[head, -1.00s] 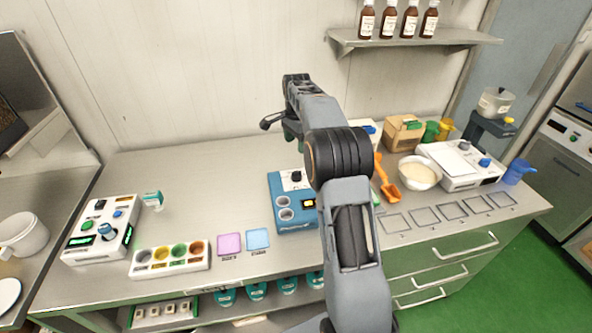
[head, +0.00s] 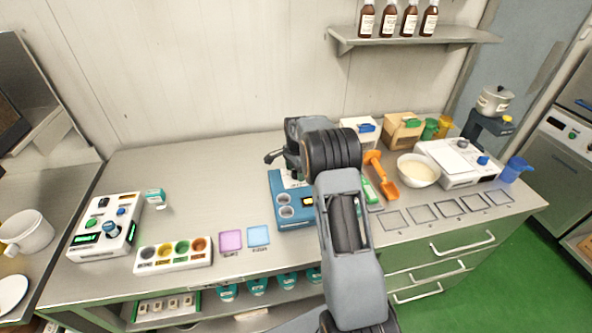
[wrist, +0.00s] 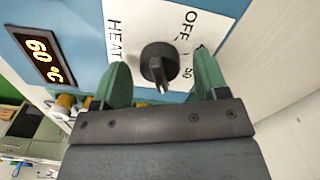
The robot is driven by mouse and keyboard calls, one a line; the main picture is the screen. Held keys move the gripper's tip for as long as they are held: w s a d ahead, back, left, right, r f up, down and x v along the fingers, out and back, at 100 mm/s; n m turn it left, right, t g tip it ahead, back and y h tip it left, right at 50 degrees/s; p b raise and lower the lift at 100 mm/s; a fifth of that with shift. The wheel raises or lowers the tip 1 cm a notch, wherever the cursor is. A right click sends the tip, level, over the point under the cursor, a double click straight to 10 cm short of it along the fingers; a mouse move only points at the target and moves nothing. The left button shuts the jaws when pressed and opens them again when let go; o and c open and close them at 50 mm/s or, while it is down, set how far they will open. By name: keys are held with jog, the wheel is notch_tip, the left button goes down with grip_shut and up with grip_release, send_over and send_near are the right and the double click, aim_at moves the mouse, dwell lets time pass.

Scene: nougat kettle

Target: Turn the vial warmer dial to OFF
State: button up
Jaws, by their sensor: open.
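The vial warmer (head: 295,221) is a blue box with round wells in the middle of the counter. In the wrist view its black dial (wrist: 158,62) sits on a white label plate (wrist: 140,18) marked OFF, HEAT and 50. Its ridge points toward the gripper's palm, not at the OFF mark. The warmer's display (wrist: 45,55) reads 60 °C. My gripper (wrist: 162,68) is open, with one green finger on each side of the dial and visible gaps between. In the head view the dial is hidden behind my gripper (head: 294,173).
A pink pad (head: 230,240) and a blue pad (head: 258,236) lie left of the warmer. A green item (head: 368,190) and an orange scoop (head: 383,178) lie to its right. The counter at back left is mostly clear.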

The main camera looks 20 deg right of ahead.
jog(key=shift+f, duration=0.1)
jog(key=shift+c, duration=0.4)
jog(key=c, duration=0.8)
jog(key=shift+c, duration=0.2)
